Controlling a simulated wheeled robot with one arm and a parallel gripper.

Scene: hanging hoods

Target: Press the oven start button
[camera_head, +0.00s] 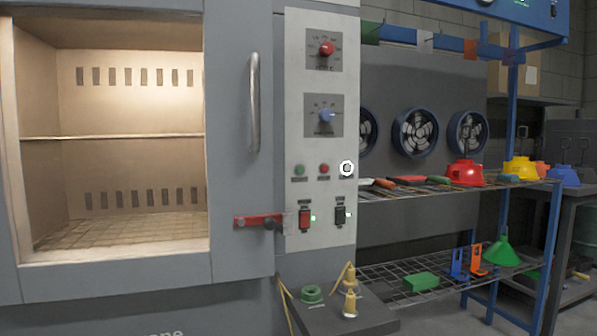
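The oven (240,180) is a large grey cabinet at the left, with its lit chamber (120,135) and a wire shelf showing. Its pale control panel (292,100) stands to the right of the door handle (254,103). Below two dials, a row holds a small green button (299,170), a red button (324,169) and a round white-ringed button (347,168). The labels are too small to read. My gripper is not in view.
A red latch (258,221) crosses the door's right edge. A low dark surface (370,318) below the panel bears a green ring (311,294) and a yellow fitting (350,292). Wire shelves (450,192) with coloured parts stand at the right, close beside the panel.

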